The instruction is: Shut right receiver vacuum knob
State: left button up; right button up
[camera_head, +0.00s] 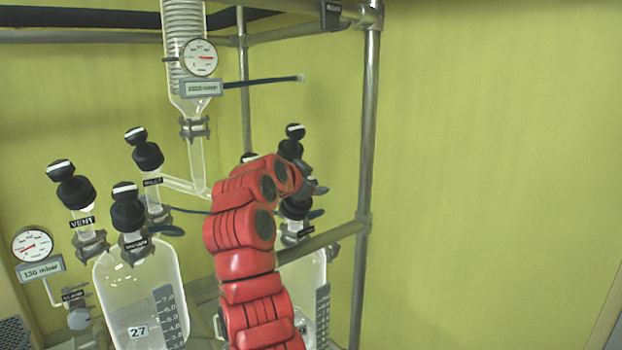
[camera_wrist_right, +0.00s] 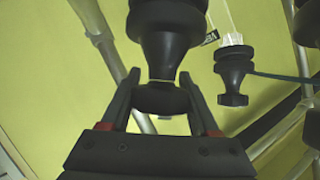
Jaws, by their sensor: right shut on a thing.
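The right receiver (camera_head: 312,268) is a clear glass vessel, largely hidden behind my red right arm. A black knob (camera_head: 296,208) at its front top shows partly beside my right gripper (camera_head: 312,188), which is mostly hidden by the arm. In the right wrist view my right gripper (camera_wrist_right: 160,80) is shut on a black, waisted knob (camera_wrist_right: 165,60), one finger on each side of its narrow end. I cannot read a label on this knob. A second black knob (camera_wrist_right: 234,75) stands apart to the right, near a small label. My left gripper is not in view.
The left receiver (camera_head: 140,285) bears several black knobs and stands left of my arm. A glass condenser (camera_head: 184,50) with a gauge (camera_head: 200,57) hangs above. A metal frame post (camera_head: 368,120) and crossbar (camera_head: 320,241) are close to my gripper. Open wall lies right.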

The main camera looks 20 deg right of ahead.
dwell(0.4)
jog(key=o, duration=1.4)
jog(key=shift+s+a+r, duration=0.1)
jog(key=shift+s+a, duration=0.2)
jog(key=b+v, duration=0.4)
jog(key=v, duration=1.2)
jog(key=shift+s+a+r, duration=0.1)
jog(key=shift+s+a, duration=0.05)
